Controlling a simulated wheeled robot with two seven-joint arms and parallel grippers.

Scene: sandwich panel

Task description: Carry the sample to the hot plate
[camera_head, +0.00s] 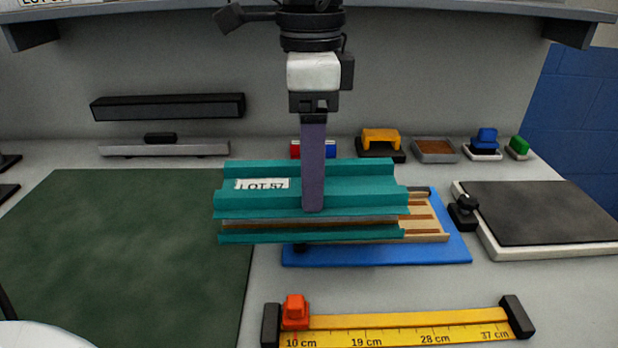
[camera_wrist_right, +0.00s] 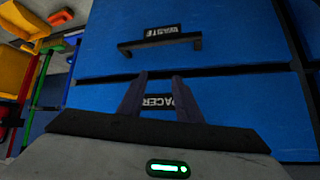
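The sample, a teal ribbed sandwich panel (camera_head: 350,178) with a "LOT 57" label, is at the centre of the head view. Grey and brown layers show along its front edge between the teal skins. My left gripper (camera_head: 313,208) comes down from above with its finger against the panel's top and seems shut on it; its other finger is hidden. The panel appears raised over a wooden jig (camera_head: 428,222) on a blue base (camera_head: 380,255). A dark-topped white slab with a black knob, apparently the hot plate (camera_head: 545,212), is at right. My right gripper (camera_wrist_right: 158,98) is open and empty before blue drawers.
A green mat (camera_head: 120,250) covers the left of the bench. A yellow ruler (camera_head: 400,322) with an orange slider lies in front. Small coloured items and a brown tray (camera_head: 435,150) line the back.

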